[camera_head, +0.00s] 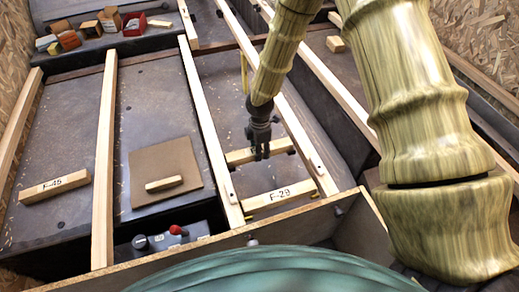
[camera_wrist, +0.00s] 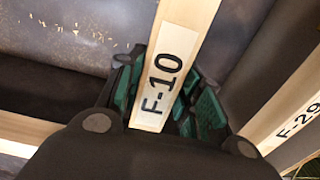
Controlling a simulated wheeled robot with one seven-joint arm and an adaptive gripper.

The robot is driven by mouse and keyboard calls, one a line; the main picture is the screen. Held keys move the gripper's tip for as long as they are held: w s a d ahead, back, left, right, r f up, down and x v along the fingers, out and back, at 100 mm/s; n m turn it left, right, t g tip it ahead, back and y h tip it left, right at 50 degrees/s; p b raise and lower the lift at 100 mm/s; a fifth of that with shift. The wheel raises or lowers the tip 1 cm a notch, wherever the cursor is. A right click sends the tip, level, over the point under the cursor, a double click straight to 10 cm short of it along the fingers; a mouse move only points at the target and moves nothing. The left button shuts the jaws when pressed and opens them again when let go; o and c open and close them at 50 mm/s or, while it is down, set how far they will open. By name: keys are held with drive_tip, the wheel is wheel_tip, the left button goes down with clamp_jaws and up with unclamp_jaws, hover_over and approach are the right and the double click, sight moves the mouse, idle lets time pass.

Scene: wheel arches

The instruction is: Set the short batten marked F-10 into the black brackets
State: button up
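The short batten F-10 (camera_wrist: 165,75) lies between the green-padded fingers of my gripper (camera_wrist: 165,100) in the wrist view, its label face toward the camera. The fingertips meet its two long edges, so my gripper looks shut on it. In the head view my gripper (camera_head: 262,154) points down at the pale batten (camera_head: 240,157), which spans crosswise between two long rails. I cannot tell whether it hangs above the rails' level or rests between them. The black brackets are not clear in either view; the gripper and batten may hide them.
Batten F-29 (camera_head: 280,195) lies crosswise between the same rails, nearer me; it also shows in the wrist view (camera_wrist: 295,125). Batten F-45 (camera_head: 54,186) lies at the left. A small block (camera_head: 164,183) sits on a brown board (camera_head: 150,160). Small boxes (camera_head: 110,18) stand at the back left.

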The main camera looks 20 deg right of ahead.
drive_tip(key=o, duration=1.2)
wheel_tip(320, 180, up, 12)
drive_tip(key=s+f+m+p, duration=0.1)
drive_tip(key=s+m+p, duration=0.2)
drive_tip(key=s+p, duration=0.2)
drive_tip(key=s+a+f+m+y+p, duration=0.1)
drive_tip(key=s+m+p, duration=0.2)
drive_tip(key=s+p, duration=0.2)
drive_tip(key=s+a+m+y+p, duration=0.1)
drive_tip(key=s+m+p, duration=0.3)
drive_tip(key=s, duration=0.5)
drive_tip(key=shift+s+a+f+g+p, duration=0.1)
drive_tip(key=shift+a+f+g+p, duration=0.2)
drive_tip(key=shift+p, duration=0.6)
drive_tip(key=s+d+r+m+h+p, duration=0.1)
drive_tip(key=s+d+r+m+p, duration=0.2)
drive_tip(key=s+p, duration=0.3)
drive_tip(key=s+d+r+m+h+p, duration=0.1)
drive_tip(key=s+m+p, duration=0.4)
drive_tip(key=s, duration=0.6)
drive_tip(key=shift+d+r+m+p, duration=0.35)
drive_tip(key=shift+d+r+m, duration=0.05)
drive_tip(key=shift+d+r, duration=0.55)
